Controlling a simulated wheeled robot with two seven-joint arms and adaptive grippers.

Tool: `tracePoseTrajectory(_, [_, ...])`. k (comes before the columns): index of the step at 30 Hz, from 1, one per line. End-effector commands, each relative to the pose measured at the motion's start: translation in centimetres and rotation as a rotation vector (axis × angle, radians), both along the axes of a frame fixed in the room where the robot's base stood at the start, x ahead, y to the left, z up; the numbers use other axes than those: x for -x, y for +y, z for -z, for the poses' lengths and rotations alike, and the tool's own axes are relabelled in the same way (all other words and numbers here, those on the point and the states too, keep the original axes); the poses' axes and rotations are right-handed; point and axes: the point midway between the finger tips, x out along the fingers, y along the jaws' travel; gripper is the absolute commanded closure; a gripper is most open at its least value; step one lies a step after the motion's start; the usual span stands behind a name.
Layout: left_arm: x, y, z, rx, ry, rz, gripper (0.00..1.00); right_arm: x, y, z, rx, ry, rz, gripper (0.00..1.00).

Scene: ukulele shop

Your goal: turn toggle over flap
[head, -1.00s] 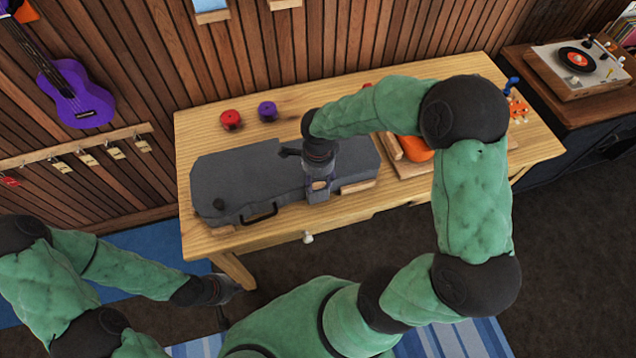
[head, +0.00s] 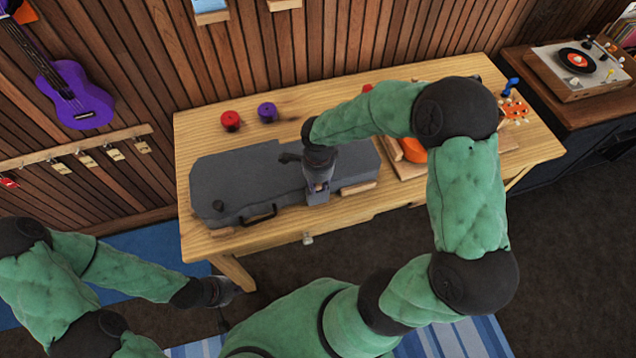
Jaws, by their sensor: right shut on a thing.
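My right gripper (head: 318,192) points down at the front edge of the case, right of the handle. It is shut on a small part there, which I take to be the toggle; the fingers hide it and the flap. My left gripper (head: 226,290) hangs low in front of the table, away from the case; its fingers are too small and dark to judge.
Wooden blocks (head: 358,188) sit against the case's right front. Red (head: 230,121) and purple (head: 267,112) round items stand behind it. An orange ukulele body (head: 412,150) lies to the right, partly behind my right arm. The table's front left corner is clear.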

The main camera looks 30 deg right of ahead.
Motion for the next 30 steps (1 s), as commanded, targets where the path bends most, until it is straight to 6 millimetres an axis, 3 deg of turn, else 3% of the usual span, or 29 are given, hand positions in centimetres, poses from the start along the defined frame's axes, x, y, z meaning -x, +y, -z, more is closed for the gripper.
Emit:
tracePoseTrajectory(11, [0.0, 0.0, 0.6, 0.000, 0.000, 0.000, 1.00, 0.2, 0.0, 0.2, 0.000, 0.005, -0.150, 1.00])
tracePoseTrajectory(30, [0.0, 0.0, 1.5, 0.000, 0.000, 0.000, 1.00, 0.2, -0.4, 0.2, -0.002, 0.008, -0.742, 1.00])
